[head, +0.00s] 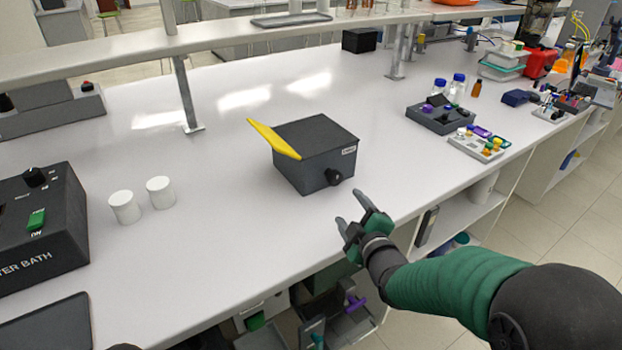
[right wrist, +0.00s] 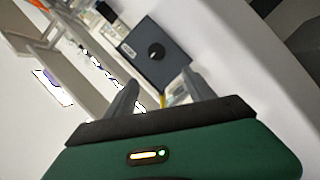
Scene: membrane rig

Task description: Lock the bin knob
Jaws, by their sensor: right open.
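The bin (head: 315,150) is a dark grey box on the white bench, with a yellow flap (head: 274,139) tilted up along its left side. Its black round knob (head: 334,177) sticks out of the front face, below a small white label. In the right wrist view the bin's face (right wrist: 140,72) and the knob (right wrist: 156,52) show beyond the fingers, with a pale mark on the knob. My right gripper (head: 350,207) is open and empty at the bench's front edge, a little in front and right of the knob, not touching it. My left gripper is not in view.
Two white cups (head: 142,202) stand left of the bin. A water bath (head: 38,230) is at the far left. A dark control box (head: 440,115) and a tray of small coloured-top items (head: 479,145) are at the right. Bench between bin and cups is clear; a raised shelf runs behind.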

